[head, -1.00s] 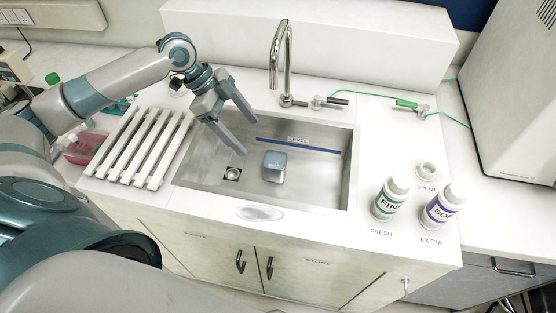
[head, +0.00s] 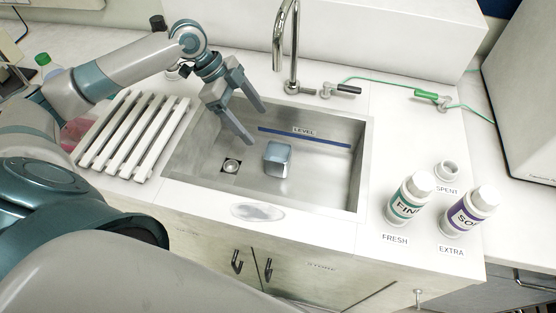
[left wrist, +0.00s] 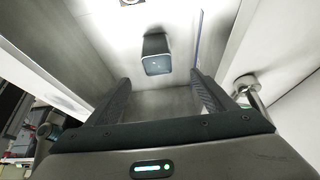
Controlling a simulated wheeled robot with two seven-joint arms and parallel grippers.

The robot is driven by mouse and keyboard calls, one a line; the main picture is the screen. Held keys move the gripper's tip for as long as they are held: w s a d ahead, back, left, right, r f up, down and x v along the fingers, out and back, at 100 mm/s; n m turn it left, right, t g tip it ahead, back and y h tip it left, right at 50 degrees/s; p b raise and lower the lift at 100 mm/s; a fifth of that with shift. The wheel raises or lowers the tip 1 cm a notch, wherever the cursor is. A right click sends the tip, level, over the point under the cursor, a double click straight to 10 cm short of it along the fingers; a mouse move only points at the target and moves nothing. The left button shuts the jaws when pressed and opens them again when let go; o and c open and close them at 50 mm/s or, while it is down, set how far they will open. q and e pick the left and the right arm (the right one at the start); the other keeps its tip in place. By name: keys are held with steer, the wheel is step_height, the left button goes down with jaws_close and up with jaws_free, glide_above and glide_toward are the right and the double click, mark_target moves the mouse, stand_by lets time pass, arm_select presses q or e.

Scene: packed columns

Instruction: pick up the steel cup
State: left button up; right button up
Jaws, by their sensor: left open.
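The steel cup (head: 277,160), a small squarish grey vessel with a pale bluish face, rests on the floor of the steel sink (head: 330,185), right of the drain. The left wrist view shows the cup (left wrist: 156,55) beyond the fingertips, between their lines and touching neither. My left gripper (head: 257,124) is open and empty, with its fingers pointing down into the sink from the back left, above and left of the cup. It also shows in the left wrist view (left wrist: 160,78). My right gripper is not in view.
A tap (head: 287,50) stands behind the sink. A white slatted rack (head: 135,135) lies left of it. A FRESH bottle (head: 408,200), an EXTRA bottle (head: 468,212) and a small white SPENT container (head: 447,170) stand to the right. The sink floor around the cup is clear.

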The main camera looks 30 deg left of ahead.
mark_target(275, 149)
arm_select(q)
steer(key=shift+d+f, duration=0.1)
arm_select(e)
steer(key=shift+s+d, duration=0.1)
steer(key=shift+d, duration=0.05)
arm_select(q)
steer(key=p+x, duration=0.3)
steer(key=x, duration=0.8)
steer(key=shift+w+d+f, duration=0.1)
steer(key=shift+d+f, duration=0.1)
steer(key=shift+f, duration=0.3)
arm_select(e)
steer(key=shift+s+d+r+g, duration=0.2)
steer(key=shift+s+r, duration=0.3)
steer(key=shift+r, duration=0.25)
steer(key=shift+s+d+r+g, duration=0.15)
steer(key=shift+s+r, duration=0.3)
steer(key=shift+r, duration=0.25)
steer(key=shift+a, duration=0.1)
